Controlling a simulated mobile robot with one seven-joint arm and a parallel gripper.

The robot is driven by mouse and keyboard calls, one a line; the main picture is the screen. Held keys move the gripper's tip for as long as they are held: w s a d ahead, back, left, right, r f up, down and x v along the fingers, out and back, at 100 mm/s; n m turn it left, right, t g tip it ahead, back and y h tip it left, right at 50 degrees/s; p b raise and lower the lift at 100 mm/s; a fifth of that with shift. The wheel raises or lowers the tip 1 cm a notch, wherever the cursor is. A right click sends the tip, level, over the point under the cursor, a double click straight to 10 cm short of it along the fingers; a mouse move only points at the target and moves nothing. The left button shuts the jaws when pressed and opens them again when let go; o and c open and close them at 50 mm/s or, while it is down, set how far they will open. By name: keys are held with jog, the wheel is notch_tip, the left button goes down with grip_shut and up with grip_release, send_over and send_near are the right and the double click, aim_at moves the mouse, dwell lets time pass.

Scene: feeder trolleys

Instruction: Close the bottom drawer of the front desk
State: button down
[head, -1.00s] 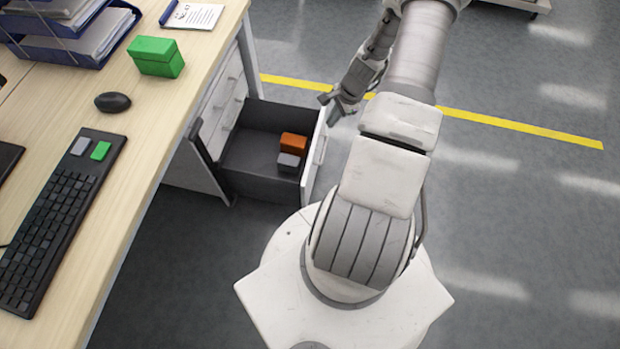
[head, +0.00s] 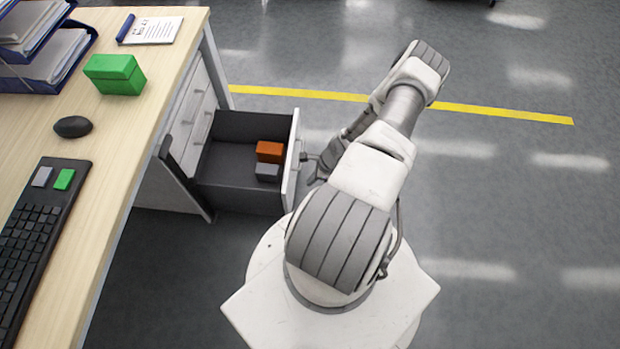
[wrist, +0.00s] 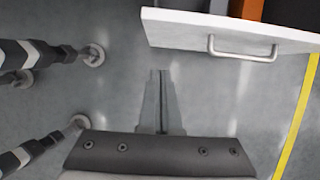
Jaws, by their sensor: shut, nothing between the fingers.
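The bottom drawer (head: 244,199) of the desk is pulled well out in the head view, with an orange block (head: 269,151) and a grey block (head: 267,172) inside. Its white front panel shows in the wrist view (wrist: 190,32), with a metal bar handle (wrist: 243,57). My gripper (wrist: 163,75) is shut and empty in the wrist view, in front of the panel and to the left of the handle, with a gap visible between fingertips and panel. In the head view my gripper (head: 310,168) is just right of the drawer front, partly hidden by my arm.
The wooden desk (head: 125,150) stands left, carrying a keyboard (head: 35,240), a mouse (head: 72,127) and a green box (head: 115,75). Upper drawers (head: 190,125) look shut. Striped posts (wrist: 40,55) stand left in the wrist view. Floor right of the drawer is open.

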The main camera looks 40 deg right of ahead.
jog(key=w+a+f+b, duration=0.1)
jog(key=w+a+f, duration=0.3)
jog(key=f, duration=0.1)
jog(key=shift+w+f+b, duration=0.35)
jog(key=shift+w+f, duration=0.05)
jog(key=shift+w, duration=0.1)
